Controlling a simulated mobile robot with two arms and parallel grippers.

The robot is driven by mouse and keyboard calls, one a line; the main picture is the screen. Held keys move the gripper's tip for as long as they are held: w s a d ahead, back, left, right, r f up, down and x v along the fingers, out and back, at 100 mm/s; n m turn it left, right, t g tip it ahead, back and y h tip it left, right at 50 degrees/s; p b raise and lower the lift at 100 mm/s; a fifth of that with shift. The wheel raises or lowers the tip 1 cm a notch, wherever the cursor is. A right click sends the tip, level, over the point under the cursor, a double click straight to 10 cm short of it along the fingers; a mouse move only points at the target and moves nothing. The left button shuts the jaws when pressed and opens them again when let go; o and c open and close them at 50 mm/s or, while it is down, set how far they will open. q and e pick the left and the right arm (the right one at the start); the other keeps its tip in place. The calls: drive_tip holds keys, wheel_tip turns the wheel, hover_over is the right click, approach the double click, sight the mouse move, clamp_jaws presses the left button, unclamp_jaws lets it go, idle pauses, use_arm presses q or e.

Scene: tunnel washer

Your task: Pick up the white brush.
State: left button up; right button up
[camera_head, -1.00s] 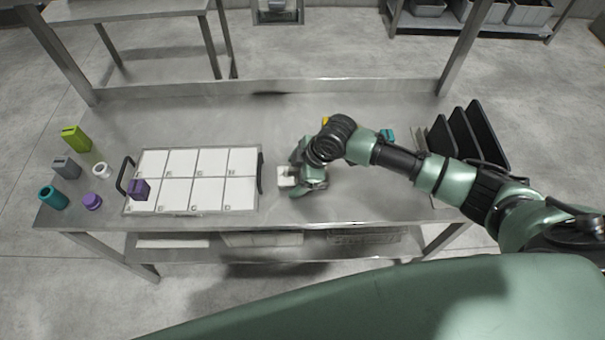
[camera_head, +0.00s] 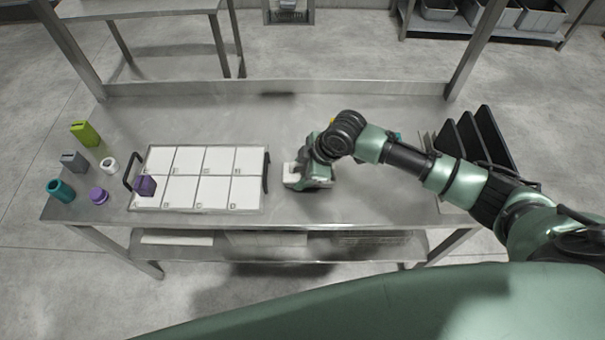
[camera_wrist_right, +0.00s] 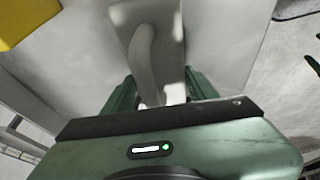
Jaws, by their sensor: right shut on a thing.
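The white brush (camera_head: 289,169) is mostly hidden by my right gripper in the head view, with only a pale part showing at its left. In the right wrist view the brush (camera_wrist_right: 143,50) is a whitish block with a raised, curved handle. My right gripper (camera_head: 302,182) is low over the middle of the table, right of the white tray. In the wrist view its green fingers (camera_wrist_right: 160,90) are on either side of the brush's handle and shut on it. Whether the brush touches the table is hard to tell. My left gripper is not in view.
A white, grid-marked tray (camera_head: 208,160) with a purple block (camera_head: 146,186) on it is to the left. Several small coloured items stand at the table's left end. Black upright panels (camera_head: 470,138) stand at the right. A yellow thing (camera_wrist_right: 25,20) is near the gripper.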

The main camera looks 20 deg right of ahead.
wheel_tip(320, 180, up, 18)
drive_tip(key=b, duration=0.2)
drive_tip(key=shift+r, duration=0.2)
